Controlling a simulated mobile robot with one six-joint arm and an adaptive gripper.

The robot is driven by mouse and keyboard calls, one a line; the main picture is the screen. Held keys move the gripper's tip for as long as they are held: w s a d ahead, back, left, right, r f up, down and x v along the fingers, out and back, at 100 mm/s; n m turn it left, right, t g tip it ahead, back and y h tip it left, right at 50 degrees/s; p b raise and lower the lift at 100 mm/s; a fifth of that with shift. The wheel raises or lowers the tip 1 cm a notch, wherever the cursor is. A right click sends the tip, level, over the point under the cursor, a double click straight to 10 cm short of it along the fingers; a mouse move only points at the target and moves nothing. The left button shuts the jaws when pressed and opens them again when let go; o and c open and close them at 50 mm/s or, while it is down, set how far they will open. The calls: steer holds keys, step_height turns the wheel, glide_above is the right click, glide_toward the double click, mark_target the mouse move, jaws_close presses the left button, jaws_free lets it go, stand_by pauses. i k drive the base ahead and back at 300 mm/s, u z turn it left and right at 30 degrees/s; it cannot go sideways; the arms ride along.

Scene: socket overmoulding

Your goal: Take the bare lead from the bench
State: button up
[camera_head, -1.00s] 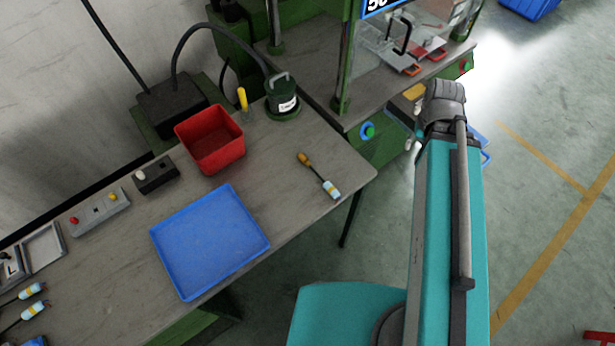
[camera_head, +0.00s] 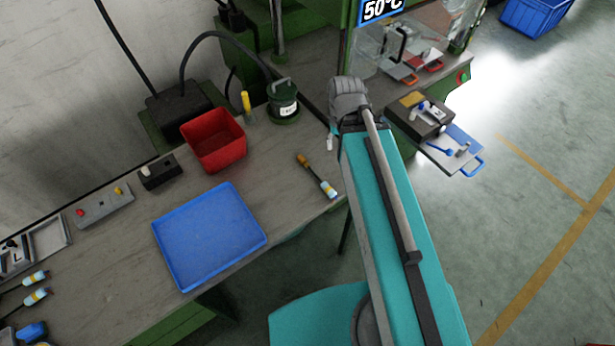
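A short lead (camera_head: 318,178) with an orange-brown end, a dark middle and a white and pale blue end lies on the bench (camera_head: 275,205), near its right front edge. It lies apart from other things. My arm, teal with a dark grey joint at its top, stands just right of the lead. Two similar pieces (camera_head: 36,297) with white and blue ends lie at the bench's far left.
A blue tray (camera_head: 160,240) and a red bin (camera_head: 236,153) stand left of the lead. Behind are a dark green pot (camera_head: 283,112) and a yellow-handled tool (camera_head: 246,103). A press with a tool-laden plate (camera_head: 436,155) stands at right. Bench around the lead is clear.

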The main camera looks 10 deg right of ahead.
mark_target(328, 188)
steer(key=u, duration=0.65)
steer(key=k, duration=1.15)
steer(key=z, duration=0.3)
